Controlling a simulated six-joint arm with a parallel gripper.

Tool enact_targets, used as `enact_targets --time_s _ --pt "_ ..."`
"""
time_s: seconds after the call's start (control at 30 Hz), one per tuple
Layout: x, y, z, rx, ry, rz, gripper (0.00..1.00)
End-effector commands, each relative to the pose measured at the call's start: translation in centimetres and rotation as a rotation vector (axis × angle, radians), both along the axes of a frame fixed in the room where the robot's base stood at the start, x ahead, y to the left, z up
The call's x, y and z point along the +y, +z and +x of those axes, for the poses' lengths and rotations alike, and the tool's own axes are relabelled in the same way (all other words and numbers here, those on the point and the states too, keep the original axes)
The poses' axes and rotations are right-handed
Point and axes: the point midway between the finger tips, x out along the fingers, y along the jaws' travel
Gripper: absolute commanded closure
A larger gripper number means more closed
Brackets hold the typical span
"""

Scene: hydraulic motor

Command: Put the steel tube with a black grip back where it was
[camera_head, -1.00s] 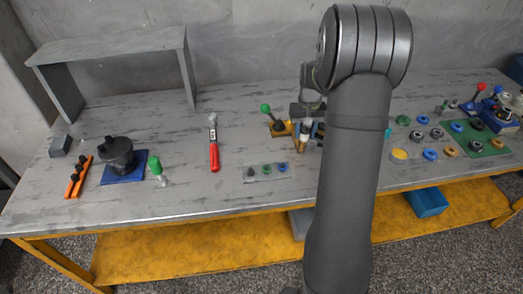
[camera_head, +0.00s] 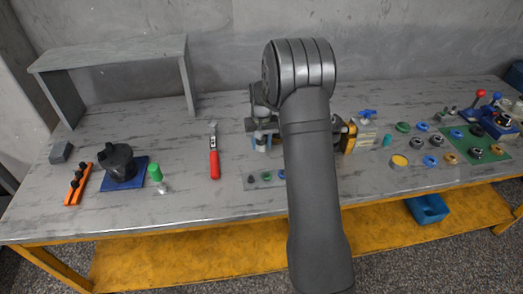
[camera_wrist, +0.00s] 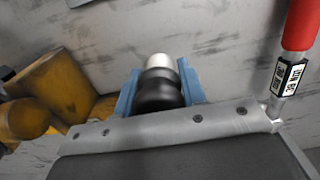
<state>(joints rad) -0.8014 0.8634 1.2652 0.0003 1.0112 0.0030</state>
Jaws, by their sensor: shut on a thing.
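The steel tube with a black grip shows in the wrist view (camera_wrist: 158,92), its black grip near the camera and a pale end beyond. My gripper (camera_wrist: 159,84) is shut on it, with a blue finger on each side. In the head view my gripper (camera_head: 263,143) is above the table, right of the red-handled tool; its wrist and the arm hide much of what it holds. I cannot tell from these frames which spot the tube came from.
The red-handled tool (camera_head: 214,160) lies close on the left. A clear tray (camera_head: 254,182) with small coloured parts is in front. A yellow block (camera_head: 350,139) is partly hidden by my arm. The black motor body (camera_head: 119,164) and orange rack (camera_head: 77,185) stand farther left.

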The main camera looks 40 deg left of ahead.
Motion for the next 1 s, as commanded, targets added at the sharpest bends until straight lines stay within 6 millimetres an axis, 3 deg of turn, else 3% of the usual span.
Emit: enact_targets --time_s 0.23,0.63,0.67,0.77,1.0 --pt "-0.1 -3.5 0.0 0.003 0.000 -0.003 0.85" --pt "-0.1 -4.1 0.0 0.001 0.000 -0.001 0.85" --pt "-0.1 -4.1 0.0 0.001 0.000 -0.001 0.59" --pt "-0.1 -4.0 0.0 0.001 0.000 -0.001 0.41" --pt "-0.1 -4.0 0.0 0.001 0.000 -0.001 0.41"
